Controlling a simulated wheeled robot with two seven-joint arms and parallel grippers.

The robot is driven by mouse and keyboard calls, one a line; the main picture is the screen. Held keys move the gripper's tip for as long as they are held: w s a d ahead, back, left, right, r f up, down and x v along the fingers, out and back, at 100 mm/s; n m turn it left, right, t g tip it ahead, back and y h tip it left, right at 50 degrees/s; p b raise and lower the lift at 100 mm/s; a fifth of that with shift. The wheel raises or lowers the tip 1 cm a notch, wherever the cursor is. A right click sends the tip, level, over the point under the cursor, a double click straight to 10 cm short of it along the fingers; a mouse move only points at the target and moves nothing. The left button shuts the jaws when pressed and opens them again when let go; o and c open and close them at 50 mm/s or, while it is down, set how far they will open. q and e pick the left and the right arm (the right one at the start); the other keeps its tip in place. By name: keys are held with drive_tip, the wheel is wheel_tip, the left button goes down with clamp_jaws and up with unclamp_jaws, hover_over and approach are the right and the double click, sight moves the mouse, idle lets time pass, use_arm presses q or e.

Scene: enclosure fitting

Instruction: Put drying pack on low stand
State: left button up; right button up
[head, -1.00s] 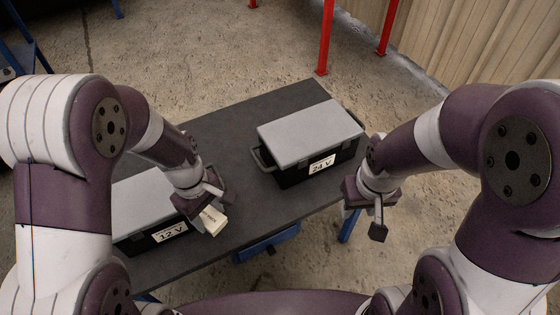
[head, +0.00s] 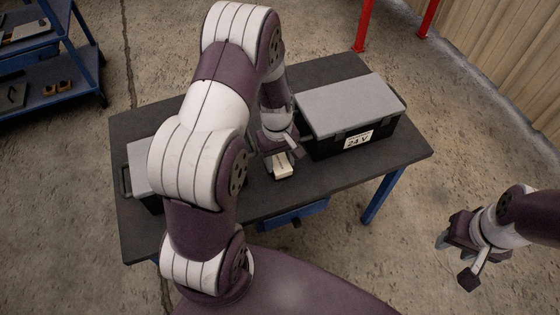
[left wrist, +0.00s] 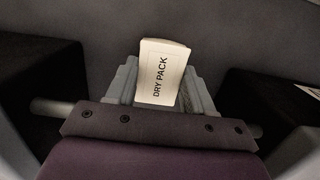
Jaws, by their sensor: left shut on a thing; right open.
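The drying pack (head: 283,172) is a small cream block, lettered DRY PACK in the left wrist view (left wrist: 163,75). My left gripper (head: 281,157) is shut on it, over the dark table between the two boxes; any gap beneath the pack is hard to judge. In the left wrist view my left gripper's fingers (left wrist: 165,90) show around the pack. My right gripper (head: 455,261) is open and empty, right of the table over the floor. A blue two-level shelf stand (head: 62,98) shows at the upper left; I cannot tell whether it is the low stand.
On the dark table (head: 330,187) stand a grey-lidded 24 V box (head: 350,103) and another grey-lidded box (head: 140,160), mostly hidden by my left arm. The stand holds small items. Red posts (head: 364,25) rise behind the table. Floor is clear between stand and table.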

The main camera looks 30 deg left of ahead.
sight(279, 159)
use_arm(q)
drive_tip(key=shift+w+f, duration=0.1)
drive_tip(key=shift+f, duration=0.15)
drive_tip(key=shift+f, duration=0.1)
drive_tip(key=o, duration=0.8)
drive_tip(key=shift+c, duration=0.2)
wheel_tip(279, 159, up, 12)
drive_tip(key=p, duration=0.3)
drive_tip(key=s+d+r+m+t, duration=0.1)
drive_tip(key=s+d+r+m, duration=0.1)
drive_tip(key=s+m, duration=0.2)
drive_tip(key=s+d+r+m+t+y, duration=0.1)
drive_tip(key=s+d+r+m, duration=0.2)
drive_tip(key=s+m, duration=0.2)
drive_tip(key=shift+d+r+m, duration=0.15)
drive_tip(key=shift+d+m, duration=0.2)
drive_tip(key=shift+m, duration=0.25)
